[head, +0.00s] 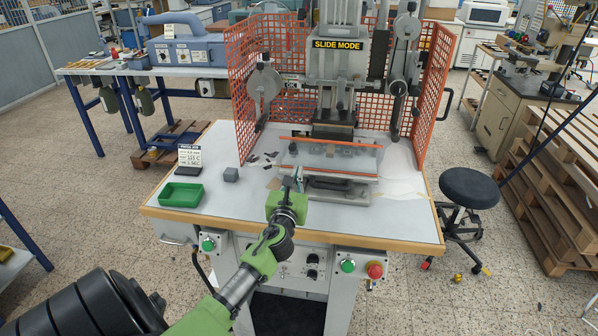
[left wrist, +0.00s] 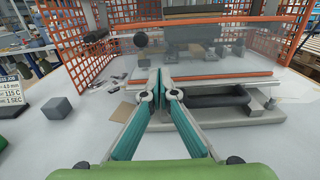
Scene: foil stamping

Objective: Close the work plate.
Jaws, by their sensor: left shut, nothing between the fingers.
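The stamping press (head: 335,70) stands on the white bench, with its work plate (head: 345,197) at the front of its base. The plate has a dark bar-like handle along its front, which also shows in the left wrist view (left wrist: 215,100). My left gripper (head: 298,178) is shut and empty, at the left end of the plate's front. In the left wrist view, its fingertips (left wrist: 160,84) meet just left of the dark handle; I cannot tell whether they touch it. My right gripper is not in view.
A clear guard with orange edges (head: 330,172) spans above the plate. Orange mesh screens (head: 243,85) flank the press. A green tray (head: 181,195), a small grey block (head: 231,174) and a settings card (head: 189,157) are on the bench's left. The front right bench top is clear.

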